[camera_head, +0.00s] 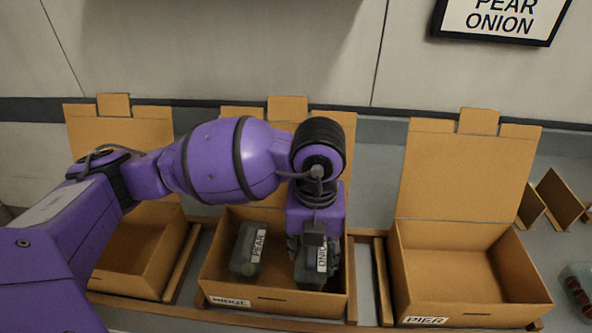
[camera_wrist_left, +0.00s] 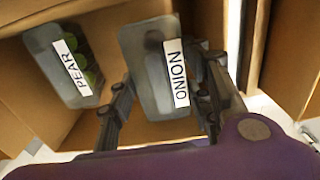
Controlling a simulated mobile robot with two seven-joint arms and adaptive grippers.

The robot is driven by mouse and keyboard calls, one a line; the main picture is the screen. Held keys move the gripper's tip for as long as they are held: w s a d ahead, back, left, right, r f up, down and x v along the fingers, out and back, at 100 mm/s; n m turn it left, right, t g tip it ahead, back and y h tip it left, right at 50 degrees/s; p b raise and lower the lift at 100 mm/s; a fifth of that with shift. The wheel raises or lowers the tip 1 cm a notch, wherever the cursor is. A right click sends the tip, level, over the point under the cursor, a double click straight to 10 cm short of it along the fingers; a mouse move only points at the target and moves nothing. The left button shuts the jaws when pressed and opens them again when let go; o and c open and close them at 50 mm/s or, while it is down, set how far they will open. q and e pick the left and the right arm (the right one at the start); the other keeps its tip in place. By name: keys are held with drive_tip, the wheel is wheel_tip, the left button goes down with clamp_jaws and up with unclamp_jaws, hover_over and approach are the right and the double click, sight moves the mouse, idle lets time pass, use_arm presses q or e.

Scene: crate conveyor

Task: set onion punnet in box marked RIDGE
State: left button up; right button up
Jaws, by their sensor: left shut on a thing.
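The onion punnet (camera_head: 311,272), a dark clear-walled tray with a white ONION label, is inside the middle box. It also shows in the left wrist view (camera_wrist_left: 147,72). My left gripper (camera_head: 315,250) comes down from above and is shut on it, one finger along each side. The middle box (camera_head: 275,299) is open cardboard, with a small front label that appears to read RIDGE. Whether the punnet touches the box floor is unclear. My right gripper is not in view.
A pear punnet (camera_head: 246,252) lies in the left half of the middle box, beside the onion punnet. An empty box marked PIER (camera_head: 462,272) stands at right, another open box (camera_head: 132,256) at left. A wall screen (camera_head: 500,20) reads PEAR ONION. Another punnet (camera_head: 578,290) is at the right edge.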

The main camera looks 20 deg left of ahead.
use_arm(q)
drive_tip(key=shift+f, duration=1.3)
drive_tip(key=shift+f, duration=0.15)
drive_tip(key=o, duration=0.9)
wheel_tip(320, 180, up, 12)
drive_tip(key=shift+r+p, duration=0.2)
drive_tip(key=shift+p, duration=0.15)
